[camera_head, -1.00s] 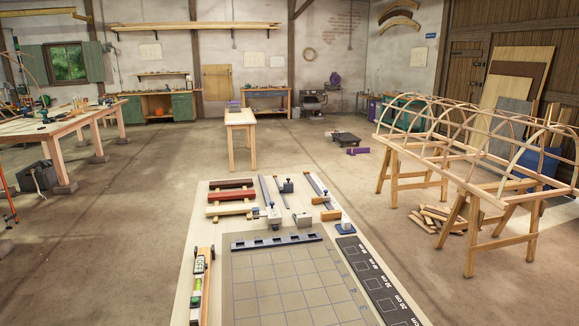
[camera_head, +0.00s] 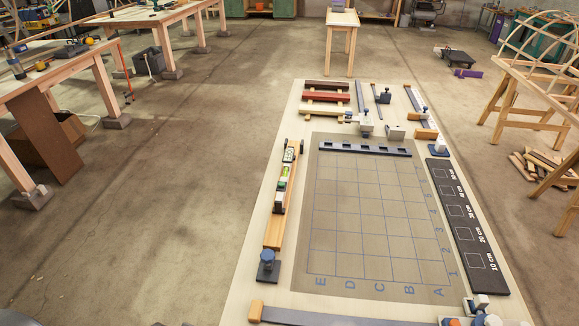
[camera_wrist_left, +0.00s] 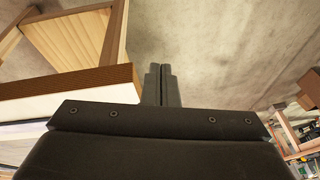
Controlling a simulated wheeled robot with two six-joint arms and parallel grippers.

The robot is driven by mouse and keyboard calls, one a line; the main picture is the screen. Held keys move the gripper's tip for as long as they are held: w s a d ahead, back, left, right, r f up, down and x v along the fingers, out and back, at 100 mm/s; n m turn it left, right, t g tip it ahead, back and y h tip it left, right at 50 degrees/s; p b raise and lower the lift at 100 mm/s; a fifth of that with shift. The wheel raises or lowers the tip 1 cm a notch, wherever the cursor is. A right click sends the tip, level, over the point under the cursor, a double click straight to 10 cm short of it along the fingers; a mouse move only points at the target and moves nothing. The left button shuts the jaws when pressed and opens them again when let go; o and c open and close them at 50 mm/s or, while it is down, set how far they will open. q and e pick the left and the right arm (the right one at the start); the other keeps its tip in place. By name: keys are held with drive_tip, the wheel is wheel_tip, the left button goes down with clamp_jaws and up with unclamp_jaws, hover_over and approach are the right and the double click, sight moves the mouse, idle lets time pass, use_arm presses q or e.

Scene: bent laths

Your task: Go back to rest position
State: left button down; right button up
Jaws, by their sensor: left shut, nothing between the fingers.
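My left gripper (camera_wrist_left: 160,84) shows in the left wrist view, its two dark fingers together with nothing between them. It is clear of the things around it, with concrete floor behind its fingertips. Neither of my grippers shows in the head view. The workbench (camera_head: 240,270) fills the middle and right of the head view.
A dark slotted rail (camera_head: 365,149), a wooden level (camera_head: 279,205), several clamps and a black centimetre board (camera_head: 466,220) surround the mat. A lath frame on trestles (camera_head: 540,75) stands right. Open floor (camera_head: 160,220) lies left of the bench.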

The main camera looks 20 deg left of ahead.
use_arm(q)
wheel_tip(320, 180, down, 22)
drive_tip(key=s+a+g+b, duration=0.1)
drive_tip(key=s+b, duration=0.1)
drive_tip(key=s+d+f+g+b, duration=0.1)
drive_tip(key=s+f, duration=1.3)
drive_tip(key=f, duration=0.2)
drive_tip(key=shift+s+d+h+b, duration=0.2)
drive_tip(key=shift+s+h+b, duration=0.15)
drive_tip(key=shift+s+h, duration=0.05)
